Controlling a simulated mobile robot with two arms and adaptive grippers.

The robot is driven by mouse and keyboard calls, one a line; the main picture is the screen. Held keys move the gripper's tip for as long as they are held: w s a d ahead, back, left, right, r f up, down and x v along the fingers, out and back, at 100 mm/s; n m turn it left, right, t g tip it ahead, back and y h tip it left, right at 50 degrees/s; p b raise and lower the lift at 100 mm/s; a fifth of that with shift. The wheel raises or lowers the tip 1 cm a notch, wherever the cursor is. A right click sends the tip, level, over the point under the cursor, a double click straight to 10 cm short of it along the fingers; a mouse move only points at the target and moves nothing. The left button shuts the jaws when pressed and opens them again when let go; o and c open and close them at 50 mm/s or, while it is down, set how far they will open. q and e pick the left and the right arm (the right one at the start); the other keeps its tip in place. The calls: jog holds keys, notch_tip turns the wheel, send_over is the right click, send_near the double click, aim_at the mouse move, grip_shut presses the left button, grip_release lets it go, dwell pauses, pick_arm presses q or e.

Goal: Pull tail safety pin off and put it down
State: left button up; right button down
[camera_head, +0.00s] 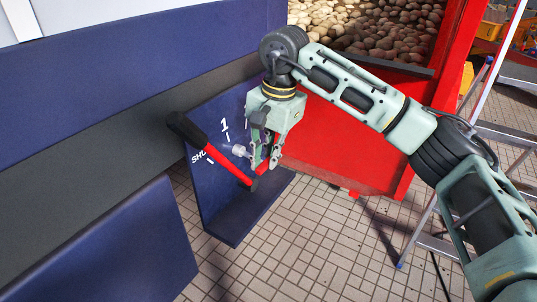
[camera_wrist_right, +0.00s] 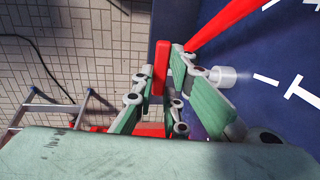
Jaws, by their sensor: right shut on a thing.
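My right gripper (camera_head: 264,166) is in front of the blue panel, its fingers pointing down. In the right wrist view my right gripper (camera_wrist_right: 152,88) is shut on a short red piece, which I take to be the tail safety pin (camera_wrist_right: 160,66). Part of the pin is hidden by the fingers, and I cannot tell whether it touches the panel. A red lever (camera_head: 220,155) with a black grip slants across the panel beside the gripper. A short whitish cylinder (camera_wrist_right: 223,76) stands out from the panel right beside the fingers. My left gripper is not in view.
The blue panel (camera_head: 214,194) with white markings has a ledge (camera_head: 240,224) along its bottom. A red-walled bin (camera_head: 345,160) of potatoes stands behind the gripper. A stepladder (camera_head: 428,243) stands at the right. The tiled floor (camera_head: 310,255) in front is clear.

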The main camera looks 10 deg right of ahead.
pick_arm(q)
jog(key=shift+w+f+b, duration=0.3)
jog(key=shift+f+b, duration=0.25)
pick_arm(e)
jog(key=shift+s+d, duration=0.85)
jog(key=shift+d, duration=0.05)
jog(key=shift+s, duration=0.1)
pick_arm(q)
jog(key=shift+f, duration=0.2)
pick_arm(e)
jog(key=shift+s+d, duration=0.35)
jog(key=shift+d, duration=0.05)
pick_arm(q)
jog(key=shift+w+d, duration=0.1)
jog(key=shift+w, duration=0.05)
